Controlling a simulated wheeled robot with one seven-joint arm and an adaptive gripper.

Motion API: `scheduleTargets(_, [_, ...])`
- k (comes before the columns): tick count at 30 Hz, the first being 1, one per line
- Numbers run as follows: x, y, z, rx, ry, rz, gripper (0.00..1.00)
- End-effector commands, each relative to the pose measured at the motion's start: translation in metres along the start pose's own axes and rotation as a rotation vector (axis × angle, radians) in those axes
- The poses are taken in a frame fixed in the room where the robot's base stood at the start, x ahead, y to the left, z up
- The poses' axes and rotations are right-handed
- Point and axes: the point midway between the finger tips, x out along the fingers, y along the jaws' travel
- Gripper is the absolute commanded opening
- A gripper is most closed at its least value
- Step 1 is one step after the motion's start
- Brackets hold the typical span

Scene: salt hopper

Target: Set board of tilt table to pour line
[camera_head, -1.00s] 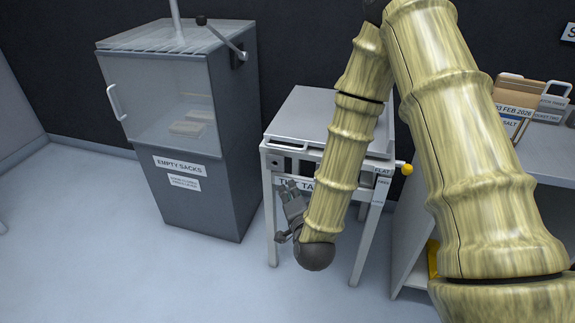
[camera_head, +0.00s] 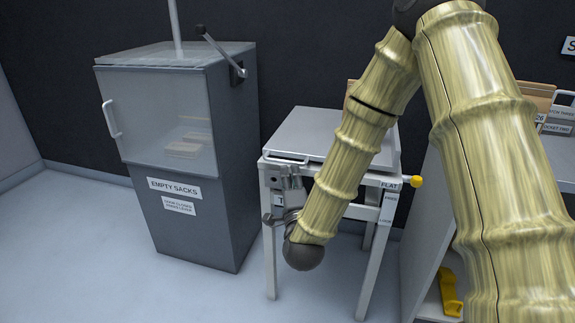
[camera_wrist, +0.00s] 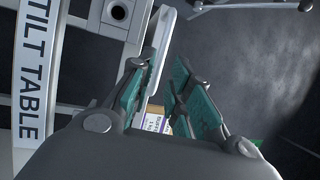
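The tilt table (camera_head: 272,235) stands ahead, a white frame with a grey board (camera_head: 315,128) on top that looks about level. A bar handle (camera_head: 287,160) runs along the board's front left edge. A yellow knob (camera_head: 416,181) sticks out at the right, beside a FLAT label (camera_head: 389,185) and smaller labels. My gripper (camera_head: 290,178) is at the front left, just below the handle. In the wrist view, my gripper (camera_wrist: 163,88) has its teal-padded fingers apart, with a white bar (camera_wrist: 155,52) between them, nearer the left finger. Contact is unclear. My arm hides part of the frame.
A grey cabinet (camera_head: 200,215) marked EMPTY SACKS stands at the left, with a clear front and a crank lever (camera_head: 222,55). A shelf unit (camera_head: 428,235) stands close at the right, with a yellow object (camera_head: 449,292) low inside. Floor in front is clear.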

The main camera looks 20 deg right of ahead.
Motion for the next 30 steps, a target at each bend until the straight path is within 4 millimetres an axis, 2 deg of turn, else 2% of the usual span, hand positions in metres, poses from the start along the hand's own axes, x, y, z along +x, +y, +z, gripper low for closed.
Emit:
scheduleTargets(6, [0.035,0.001,0.001,0.000,0.000,-0.002,0.19])
scheduleTargets(12, [0.055,0.001,0.001,-0.001,-0.001,0.000,0.19])
scheduleTargets(17, [0.062,0.000,0.000,-0.001,-0.001,0.000,0.19])
scheduleTargets(25, [0.063,0.000,0.001,0.000,-0.002,0.001,0.19])
scheduleTargets(28, [0.063,0.000,0.001,0.000,-0.002,0.001,0.03])
scheduleTargets(30, [0.063,0.000,0.001,0.000,-0.002,0.001,0.00])
